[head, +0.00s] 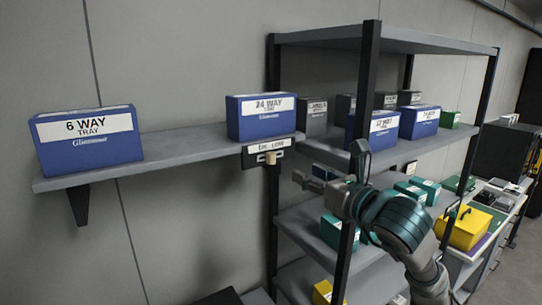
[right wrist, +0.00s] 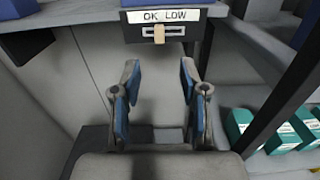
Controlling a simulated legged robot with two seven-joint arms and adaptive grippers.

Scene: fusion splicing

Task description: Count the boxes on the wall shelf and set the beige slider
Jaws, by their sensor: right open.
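The wall shelf (head: 185,148) bears two blue boxes: a "6 WAY TRAY" box (head: 90,150) at the left and a "24 WAY TRAY" box (head: 262,128) at the right. Under the shelf's right end hangs a dark panel with a white "OK LOW" label (right wrist: 168,15). The beige slider (head: 271,158) sits near the middle of its slot; it also shows in the right wrist view (right wrist: 159,35). My right gripper (head: 332,170) is open and empty, to the right of the slider in the head view. In the wrist view its fingers (right wrist: 160,80) point towards the slider, apart from it. My left gripper is out of view.
A grey rack (head: 433,40) with dark posts stands right of the wall shelf, holding blue, grey and teal boxes. My right arm is close to its front post (head: 363,90). A yellow case (head: 463,230) sits on a bench further right.

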